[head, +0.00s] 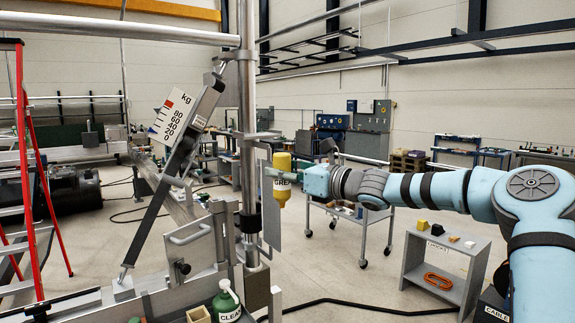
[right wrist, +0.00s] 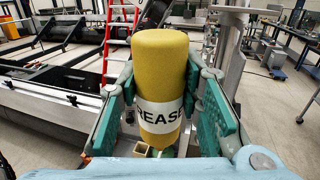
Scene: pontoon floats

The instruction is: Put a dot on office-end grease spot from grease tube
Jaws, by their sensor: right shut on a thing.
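My right gripper (head: 280,175) is shut on the yellow grease tube (head: 282,161), which has a white label reading GREASE in part. The tube hangs upright in the air, narrow end down, just right of the steel post (head: 248,130) in the head view. In the right wrist view the tube (right wrist: 160,60) stands between the green finger pads (right wrist: 160,105), one on each side. I cannot make out the office-end grease spot in either view. My left gripper is not in view.
A scale board marked kg (head: 172,117) and slanted dark bar (head: 172,165) stand left of the post. A green bottle (head: 226,302) sits low at the front. A grey side table (head: 448,255) with small blocks stands right. Red ladder (head: 30,160) at far left. Open floor lies behind.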

